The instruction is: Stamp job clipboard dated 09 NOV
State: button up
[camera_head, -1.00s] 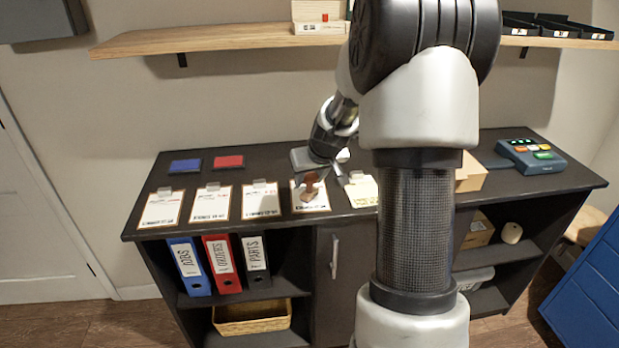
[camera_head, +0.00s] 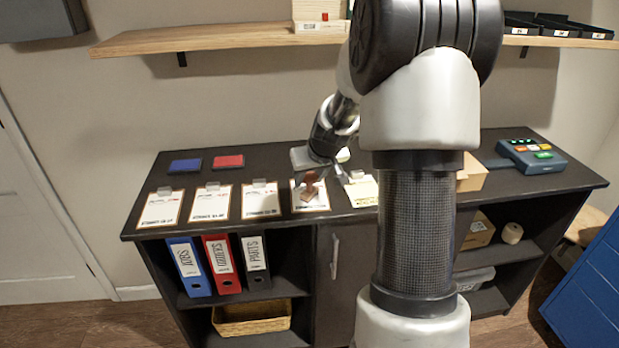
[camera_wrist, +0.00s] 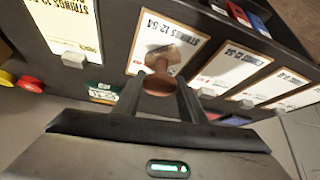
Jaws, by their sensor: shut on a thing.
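A stamp (camera_head: 311,184) with a brown wooden handle is over the fourth clipboard (camera_head: 322,203) from the left. My gripper (camera_head: 321,175) is shut on its handle. In the wrist view the stamp (camera_wrist: 163,58) sits between the fingers of my gripper (camera_wrist: 158,88), in front of a clipboard (camera_wrist: 142,50) reading "STRINGS 12-54". The stamp's face is hidden, and I cannot tell whether it touches the paper. Three more clipboards (camera_head: 160,207) (camera_head: 211,203) (camera_head: 261,200) lie to the left. No date is legible on any sheet.
A blue pad (camera_head: 185,166) and a red pad (camera_head: 229,161) lie behind the left clipboards. A blue-grey device (camera_head: 532,156) with buttons stands at the right. A wall shelf (camera_head: 220,38) hangs above.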

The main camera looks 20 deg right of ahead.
dwell(0.6)
jog(key=shift+r+p, duration=2.05)
jog(key=shift+r, duration=1.4)
jog(key=shift+f, duration=0.15)
